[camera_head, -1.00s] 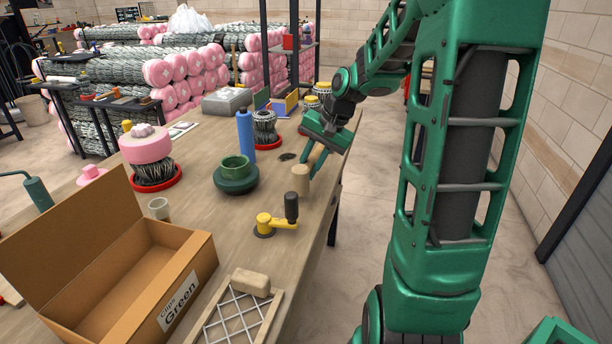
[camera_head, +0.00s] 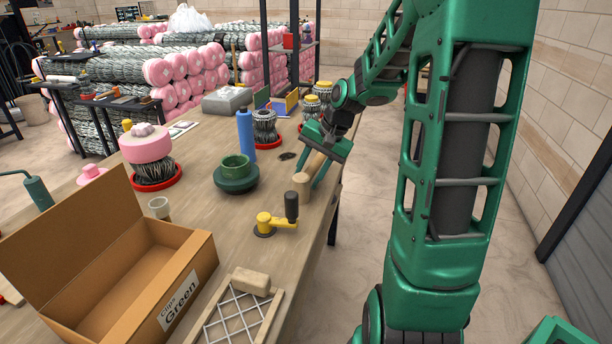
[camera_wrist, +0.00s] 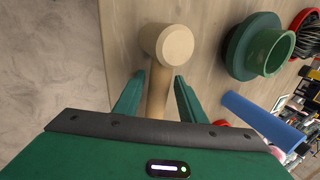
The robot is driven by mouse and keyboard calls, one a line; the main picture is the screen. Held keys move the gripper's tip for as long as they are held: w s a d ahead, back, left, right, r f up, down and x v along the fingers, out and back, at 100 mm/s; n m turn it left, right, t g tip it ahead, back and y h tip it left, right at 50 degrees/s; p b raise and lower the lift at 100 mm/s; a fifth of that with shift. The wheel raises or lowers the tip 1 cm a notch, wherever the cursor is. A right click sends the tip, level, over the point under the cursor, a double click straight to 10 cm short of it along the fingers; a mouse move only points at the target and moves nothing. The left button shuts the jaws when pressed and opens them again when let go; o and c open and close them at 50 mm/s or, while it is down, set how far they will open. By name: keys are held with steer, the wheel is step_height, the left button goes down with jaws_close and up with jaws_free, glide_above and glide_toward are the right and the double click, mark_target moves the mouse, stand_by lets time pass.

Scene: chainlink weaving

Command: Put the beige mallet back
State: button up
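The beige mallet (camera_head: 303,189) lies on the wooden table near its right edge, with its round head towards my body camera. In the wrist view its head (camera_wrist: 168,45) is at the top centre, and its handle (camera_wrist: 158,92) runs down between my fingers. My gripper (camera_head: 310,174) is open, with one finger on each side of the handle. In the wrist view a gap shows between the handle and each finger of my gripper (camera_wrist: 155,92). The far end of the handle is hidden by my gripper's body.
A yellow tool with a black knob (camera_head: 270,222) stands nearer on the table. A green pot (camera_head: 236,176) and a blue cylinder (camera_head: 245,136) stand left of the mallet. An open cardboard box (camera_head: 190,262) and a lattice frame (camera_head: 238,312) are at the front.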

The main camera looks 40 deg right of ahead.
steer(key=shift+s+f, duration=0.1)
steer(key=v, duration=1.1)
steer(key=s+a+f+n+g, duration=0.1)
steer(key=s+f, duration=0.1)
steer(key=s, duration=0.6)
steer(key=s+a+f+n+g+h, duration=0.1)
steer(key=s+a+f+n, duration=0.1)
steer(key=s, duration=0.6)
steer(key=s+a+f+n+g+h, duration=0.1)
steer(key=s+a+f, duration=0.1)
steer(key=s, duration=0.7)
steer(key=shift+a+f+n+g, duration=0.15)
steer(key=shift+f+n+g, duration=0.25)
steer(key=shift+f, duration=0.1)
steer(key=shift+w+f+h, duration=0.25)
steer(key=shift+w+h, duration=0.05)
steer(key=shift+w, duration=0.25)
